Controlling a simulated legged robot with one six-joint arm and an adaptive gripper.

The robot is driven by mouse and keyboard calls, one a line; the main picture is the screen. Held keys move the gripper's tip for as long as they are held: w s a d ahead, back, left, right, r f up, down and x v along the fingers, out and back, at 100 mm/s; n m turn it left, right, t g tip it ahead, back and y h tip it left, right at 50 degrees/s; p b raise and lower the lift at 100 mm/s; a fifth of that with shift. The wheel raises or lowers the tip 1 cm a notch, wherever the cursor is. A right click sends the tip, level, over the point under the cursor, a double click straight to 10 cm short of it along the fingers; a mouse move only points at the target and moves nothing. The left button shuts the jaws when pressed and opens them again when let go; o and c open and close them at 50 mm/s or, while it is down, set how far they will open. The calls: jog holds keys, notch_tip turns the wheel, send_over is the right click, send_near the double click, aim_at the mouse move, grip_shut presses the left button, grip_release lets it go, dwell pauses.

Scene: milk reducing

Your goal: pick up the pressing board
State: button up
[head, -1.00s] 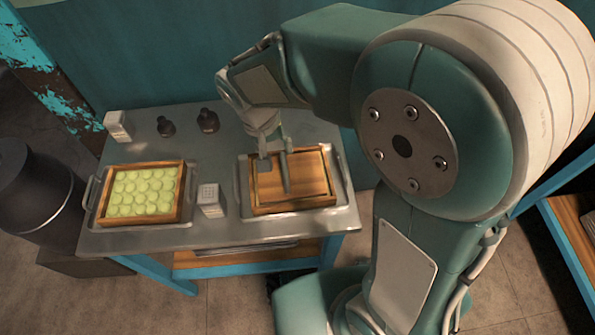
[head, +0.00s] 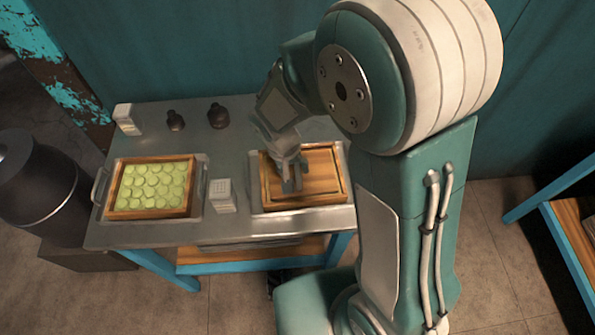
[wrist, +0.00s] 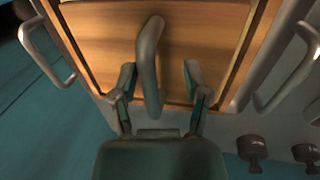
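The pressing board (head: 322,165) is a flat wooden board lying in a wooden frame on the metal tray at the table's right side. Its grey bar handle (wrist: 150,55) stands up from the board in the wrist view. My gripper (head: 291,182) is low over the board, and its fingers partly hide the handle in the head view. In the wrist view my gripper (wrist: 158,75) is open, one finger on each side of the handle, with gaps visible on both sides.
A wooden frame (head: 112,190) with several pale green rounds sits in the left tray. A white box (head: 222,195) stands between the trays. Two dark knobbed objects (head: 217,116) and another white box (head: 125,119) stand at the back of the metal table (head: 150,236).

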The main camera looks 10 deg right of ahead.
jog(key=shift+d, duration=0.1)
jog(key=c, duration=0.5)
jog(key=shift+d, duration=0.25)
grip_shut()
jog(key=shift+d, duration=0.3)
